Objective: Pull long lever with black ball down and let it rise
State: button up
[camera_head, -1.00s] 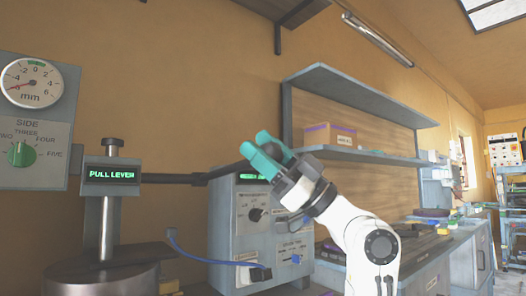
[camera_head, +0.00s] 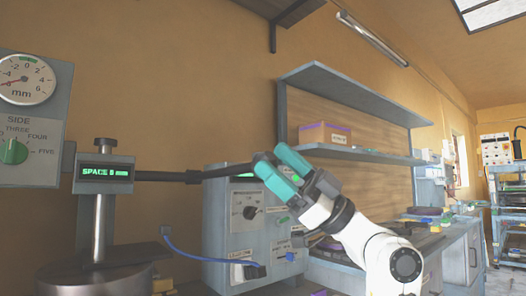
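The long black lever (camera_head: 225,171) runs from the press column to the right, tilted slightly up toward its far end. Its end meets the teal fingertips of my gripper (camera_head: 276,160) in front of the grey-blue control box. A dark rounded patch at the fingertips looks like the black ball (camera_head: 262,157), mostly hidden by the fingers. The fingers appear a little apart, but whether they are closed on the ball does not show. The press display (camera_head: 105,173) reads what looks like "SPACE 8 mm" in green.
The control box (camera_head: 222,215) with knobs and a blue cable stands below the lever. A dial and side selector panel (camera_head: 35,110) is at the left. A shelf with a cardboard box (camera_head: 324,135) is behind my arm. A workbench extends to the right.

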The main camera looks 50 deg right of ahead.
jog(key=v, duration=0.6)
jog(key=shift+a, duration=0.1)
dwell(0.5)
